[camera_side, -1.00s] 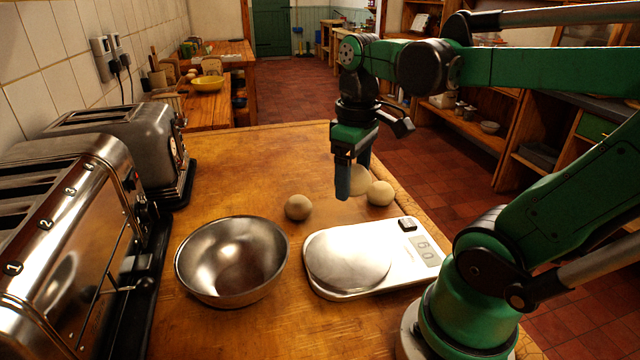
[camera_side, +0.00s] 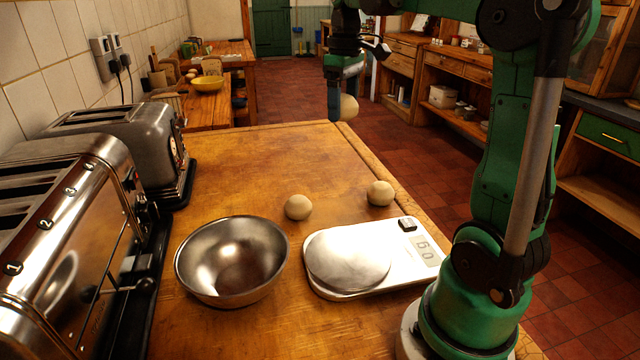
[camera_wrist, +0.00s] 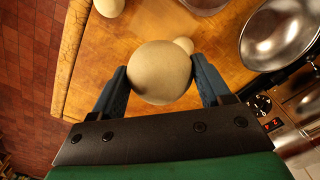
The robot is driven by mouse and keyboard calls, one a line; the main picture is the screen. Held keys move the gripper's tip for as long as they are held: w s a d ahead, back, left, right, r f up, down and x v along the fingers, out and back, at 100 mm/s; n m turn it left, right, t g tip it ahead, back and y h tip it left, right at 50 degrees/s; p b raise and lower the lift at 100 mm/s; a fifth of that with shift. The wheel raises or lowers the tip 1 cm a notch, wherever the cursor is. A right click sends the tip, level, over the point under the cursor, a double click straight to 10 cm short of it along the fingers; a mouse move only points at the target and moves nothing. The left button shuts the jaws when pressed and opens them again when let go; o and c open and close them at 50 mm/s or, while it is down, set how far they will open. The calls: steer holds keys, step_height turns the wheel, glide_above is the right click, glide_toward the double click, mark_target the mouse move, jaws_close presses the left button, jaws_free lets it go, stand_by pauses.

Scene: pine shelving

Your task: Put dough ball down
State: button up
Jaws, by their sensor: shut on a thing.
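My gripper (camera_side: 340,103) is shut on a pale dough ball (camera_side: 349,107) and holds it raised above the wooden counter (camera_side: 260,170), toward its far edge. In the wrist view the held dough ball (camera_wrist: 160,72) sits between the two blue fingers. Two other dough balls rest on the counter, one at the centre (camera_side: 298,207) and one to the right (camera_side: 380,193). A white kitchen scale (camera_side: 400,262) with a round metal plate stands nearer; its plate is empty. A steel bowl (camera_side: 232,262) stands left of the scale and looks empty.
Two metal toasters, a near one (camera_side: 75,250) and a farther one (camera_side: 130,135), line the left wall. The counter's far part is clear. Its right edge drops to a red tiled floor (camera_side: 300,90). Shelving (camera_side: 460,90) stands beyond on the right.

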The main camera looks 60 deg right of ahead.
steer(key=w+d+f, duration=0.1)
steer(key=d+f, duration=0.2)
steer(key=d, duration=0.1)
glide_above(341, 205)
step_height(341, 205, down, 14)
steer(key=shift+f, duration=2.3)
steer(key=shift+f, duration=0.15)
steer(key=o, duration=0.8)
steer(key=shift+c, duration=0.2)
